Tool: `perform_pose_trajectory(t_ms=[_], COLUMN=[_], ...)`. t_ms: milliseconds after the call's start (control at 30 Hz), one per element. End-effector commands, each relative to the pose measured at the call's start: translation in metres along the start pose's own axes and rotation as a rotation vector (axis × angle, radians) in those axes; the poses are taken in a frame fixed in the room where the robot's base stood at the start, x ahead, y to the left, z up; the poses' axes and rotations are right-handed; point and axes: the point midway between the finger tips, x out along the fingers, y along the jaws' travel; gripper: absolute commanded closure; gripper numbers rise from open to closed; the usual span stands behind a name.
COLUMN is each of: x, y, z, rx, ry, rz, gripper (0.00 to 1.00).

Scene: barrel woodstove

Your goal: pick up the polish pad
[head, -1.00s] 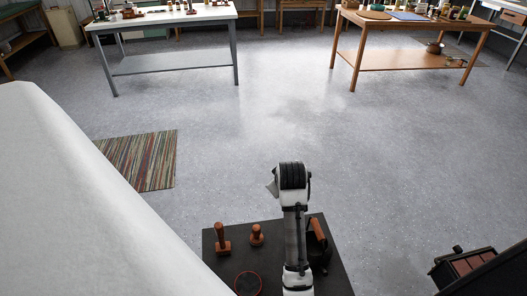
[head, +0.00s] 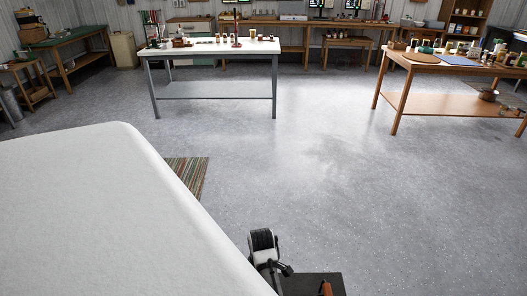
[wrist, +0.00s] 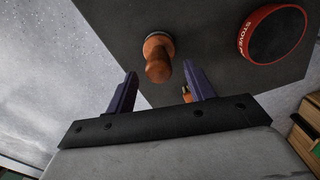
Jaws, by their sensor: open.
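In the wrist view a turned wooden knob on a small dark round base (wrist: 158,58), which looks like the polish pad, stands on a dark flat top (wrist: 215,30). My gripper (wrist: 160,72) is open, its two dark fingers pointing toward the knob, which appears between the fingertips. I cannot tell how far off it is, and nothing is held. Another small orange-brown piece (wrist: 186,94) is partly hidden by the right finger.
A red-rimmed round tin (wrist: 273,34) with lettering lies on the dark top, right of the knob. In the head view a large white covered surface (head: 100,215) fills the left. Tables with small items (head: 212,46) (head: 465,66) stand far off; the grey floor between is open.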

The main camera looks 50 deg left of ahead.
Motion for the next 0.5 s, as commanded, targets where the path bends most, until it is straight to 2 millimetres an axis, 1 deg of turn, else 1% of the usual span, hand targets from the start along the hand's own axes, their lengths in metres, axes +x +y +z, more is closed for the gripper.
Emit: perform_pose_trajectory(t_ms=[167,267,400,500], x=[0.011,0.024,0.046,0.055], y=[-0.001,-0.002,-0.001,-0.001], z=[0.001,0.003,0.005,0.005], rx=[0.001,0.002,0.002,0.001], ry=[0.0,-0.001,-0.001,-0.001], rz=[-0.001,-0.003,-0.002,0.0], gripper=[0.46,0.46,0.46,0.46])
